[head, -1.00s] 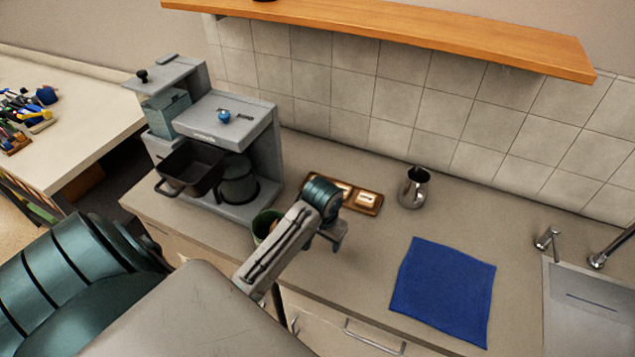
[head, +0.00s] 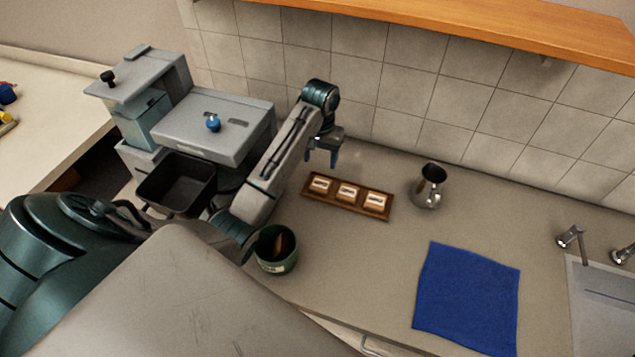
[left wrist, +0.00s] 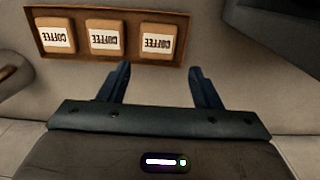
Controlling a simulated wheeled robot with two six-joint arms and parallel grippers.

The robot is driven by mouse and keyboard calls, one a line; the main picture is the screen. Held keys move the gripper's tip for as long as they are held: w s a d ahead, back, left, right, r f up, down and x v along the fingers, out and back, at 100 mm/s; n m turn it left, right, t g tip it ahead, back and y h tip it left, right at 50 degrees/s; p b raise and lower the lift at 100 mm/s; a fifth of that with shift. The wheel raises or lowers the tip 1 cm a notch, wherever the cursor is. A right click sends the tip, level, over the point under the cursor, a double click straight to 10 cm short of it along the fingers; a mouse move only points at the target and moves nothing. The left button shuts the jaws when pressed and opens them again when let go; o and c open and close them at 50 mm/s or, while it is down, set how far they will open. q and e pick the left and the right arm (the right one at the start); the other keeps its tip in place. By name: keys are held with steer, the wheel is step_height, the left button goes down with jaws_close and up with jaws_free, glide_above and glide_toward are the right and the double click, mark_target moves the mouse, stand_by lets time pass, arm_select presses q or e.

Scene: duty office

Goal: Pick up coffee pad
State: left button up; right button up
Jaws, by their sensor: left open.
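Three coffee pads lie in a row on a brown wooden tray (head: 334,202) on the counter. In the head view they are the left pad (head: 320,185), the middle pad (head: 347,192) and the right pad (head: 375,201). In the left wrist view the pads (left wrist: 57,36), (left wrist: 106,38) and (left wrist: 157,41) show white labels reading COFFEE, upside down. My left gripper (head: 321,160) is open and empty, above the counter just behind the tray's left end. Its two fingers (left wrist: 161,80) point toward the tray in the left wrist view, apart from the pads. My right gripper is not visible.
A grey coffee machine (head: 215,125) with a black basket (head: 176,184) stands at the left, close to my left arm. A green cup (head: 276,250) stands in front of the tray. A metal pitcher (head: 428,186), blue cloth (head: 467,298) and sink (head: 602,305) lie rightward. A wooden shelf (head: 480,28) hangs above.

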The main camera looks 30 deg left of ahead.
mark_target(321, 184)
arm_select(q)
steer(key=shift+s+d+f+b, duration=0.15)
steer(key=shift+d+f+b, duration=0.15)
steer(key=shift+f, duration=0.2)
steer(key=shift+s+d+f+b, duration=0.15)
steer(key=shift+d+f+b, duration=0.1)
steer(key=shift+f, duration=0.25)
steer(key=shift+w+a+f, duration=0.1)
steer(key=shift+f, duration=0.65)
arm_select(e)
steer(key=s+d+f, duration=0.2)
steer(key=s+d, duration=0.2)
arm_select(q)
steer(key=f+p, duration=0.1)
steer(key=a+f+p, duration=0.1)
steer(key=shift+w+f, duration=0.15)
steer(key=shift+f, duration=0.15)
steer(key=f, duration=0.1)
steer(key=f+p, duration=0.1)
steer(key=shift+d+f, duration=0.35)
steer(key=shift+f, duration=0.05)
steer(key=shift+a+f, duration=0.1)
steer(key=shift+f, duration=0.25)
steer(key=c, duration=0.6)
steer(key=shift+r, duration=0.1)
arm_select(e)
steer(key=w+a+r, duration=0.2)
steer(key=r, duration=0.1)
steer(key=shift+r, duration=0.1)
